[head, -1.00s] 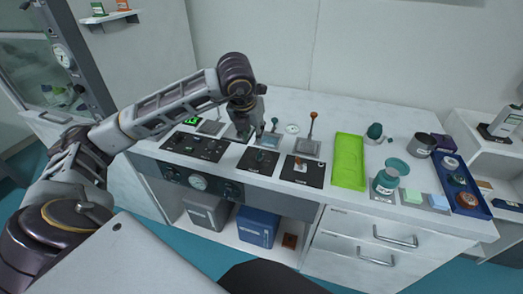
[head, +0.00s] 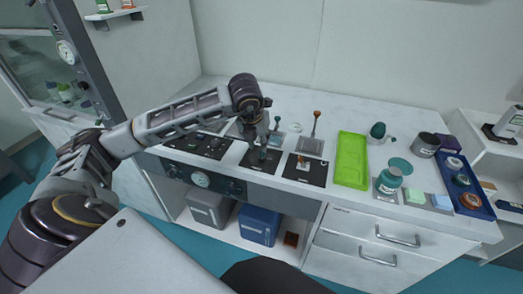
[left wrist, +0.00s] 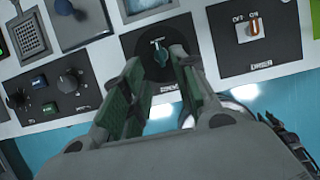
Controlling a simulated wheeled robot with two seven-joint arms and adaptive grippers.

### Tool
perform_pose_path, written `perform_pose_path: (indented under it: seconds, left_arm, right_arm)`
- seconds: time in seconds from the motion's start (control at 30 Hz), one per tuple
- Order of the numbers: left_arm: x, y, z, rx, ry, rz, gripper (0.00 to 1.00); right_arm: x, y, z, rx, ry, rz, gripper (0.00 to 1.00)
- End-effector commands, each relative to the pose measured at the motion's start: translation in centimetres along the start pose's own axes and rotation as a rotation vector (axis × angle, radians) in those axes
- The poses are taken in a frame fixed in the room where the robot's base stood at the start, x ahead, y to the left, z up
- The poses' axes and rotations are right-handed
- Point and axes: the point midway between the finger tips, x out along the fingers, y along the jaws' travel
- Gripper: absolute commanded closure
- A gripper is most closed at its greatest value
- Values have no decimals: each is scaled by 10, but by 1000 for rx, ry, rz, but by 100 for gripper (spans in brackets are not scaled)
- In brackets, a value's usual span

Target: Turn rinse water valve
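A small teal valve knob (left wrist: 160,52) sits on a square black panel (left wrist: 133,43) with a white label at its lower edge, too blurred to read surely. My left gripper (left wrist: 159,62) is open, with one finger on each side of the knob in the left wrist view. Contact with the knob cannot be told. In the head view my left gripper (head: 263,142) points down over this middle black panel (head: 250,164) on the counter front and partly hides the knob. My right gripper is not in view.
A panel with an orange OFF/ON switch (left wrist: 254,27) lies to the right. A dark knob panel (left wrist: 47,88) lies to the left. Levers, one with an orange top (head: 317,114), stand behind.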

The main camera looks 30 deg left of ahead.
Motion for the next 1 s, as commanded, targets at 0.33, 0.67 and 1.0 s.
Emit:
perform_pose_path:
  seconds: [0.33,0.67,1.0]
  left_arm:
    - [46,0,0,0,1,0,71]
    - [72,0,0,0,1,0,71]
    - [74,0,0,1,-1,0,71]
  right_arm:
    - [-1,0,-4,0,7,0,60]
    - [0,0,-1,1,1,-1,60]
    - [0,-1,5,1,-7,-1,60]
